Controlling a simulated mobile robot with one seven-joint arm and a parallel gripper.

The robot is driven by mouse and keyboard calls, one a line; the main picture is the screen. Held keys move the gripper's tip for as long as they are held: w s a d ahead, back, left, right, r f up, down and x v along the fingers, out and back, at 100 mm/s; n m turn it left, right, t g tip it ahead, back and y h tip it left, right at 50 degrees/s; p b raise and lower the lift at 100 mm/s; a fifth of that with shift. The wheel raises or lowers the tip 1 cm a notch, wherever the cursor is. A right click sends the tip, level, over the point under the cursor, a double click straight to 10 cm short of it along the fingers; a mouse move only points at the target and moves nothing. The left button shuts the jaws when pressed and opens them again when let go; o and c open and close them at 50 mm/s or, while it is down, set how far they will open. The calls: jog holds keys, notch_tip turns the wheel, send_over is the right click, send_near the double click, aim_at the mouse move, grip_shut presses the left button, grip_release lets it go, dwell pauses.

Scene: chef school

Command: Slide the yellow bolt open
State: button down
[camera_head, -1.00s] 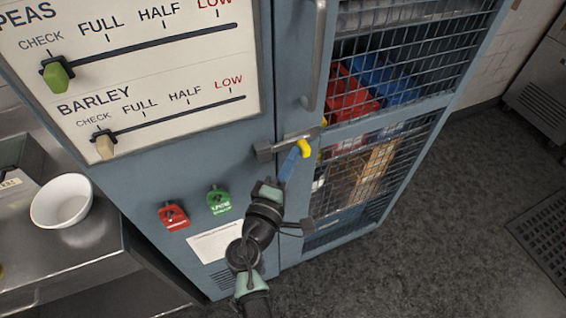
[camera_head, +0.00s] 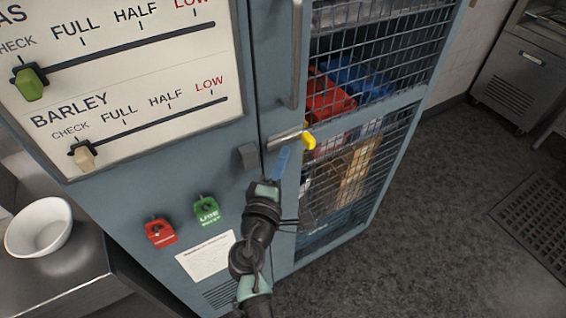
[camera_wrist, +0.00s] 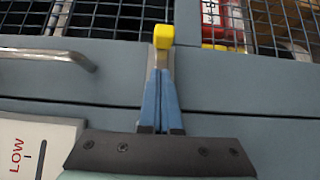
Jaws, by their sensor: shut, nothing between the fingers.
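The yellow bolt knob (camera_head: 309,140) is on the mesh door of the blue-grey cabinet. Its metal bolt bar (camera_head: 284,138) lies to the left of the knob, with a gap between the bar and the dark keeper (camera_head: 248,156) on the cabinet frame. My gripper (camera_head: 282,156) is shut and empty, its blue fingers just left of the knob. In the wrist view the yellow knob (camera_wrist: 163,37) shows just beyond the two closed fingers (camera_wrist: 158,75). I cannot tell whether the fingertips touch it.
A vertical door handle (camera_head: 293,55) stands above the bolt. A white bowl (camera_head: 38,228) sits on the metal counter at left. The floor (camera_head: 440,200) at right is mostly clear.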

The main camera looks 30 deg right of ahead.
jog(key=b+v, duration=0.1)
jog(key=v, duration=0.9)
jog(key=shift+a, duration=0.1)
jog(key=w+a+r+m+t+y, duration=0.1)
jog(key=w+a+r+m+t, duration=0.15)
jog(key=r, duration=0.65)
jog(key=w+a+r+m+t+y, duration=0.1)
jog(key=a+r+m+t, duration=0.15)
jog(key=r, duration=0.65)
jog(key=w+a+r+m+t+y, duration=0.1)
jog(key=w+r+m+y, duration=0.15)
jog(key=r, duration=0.65)
jog(key=s+a+r+t+y, duration=0.2)
jog(key=s+a+r, duration=0.1)
jog(key=r, duration=0.4)
jog(key=s+a+r+m+t+y, duration=0.1)
jog(key=s+a+r+t+y, duration=0.2)
jog(key=s+r, duration=0.2)
jog(key=s+a+r+m+t+y, duration=0.1)
jog(key=s+a+r+t+y, duration=0.1)
jog(key=r, duration=0.8)
jog(key=s+t, duration=0.1)
jog(key=s, duration=0.1)
jog(key=shift+s+a+r+y, duration=0.2)
jog(key=shift+s+a+y, duration=0.1)
jog(key=shift+a+y, duration=0.1)
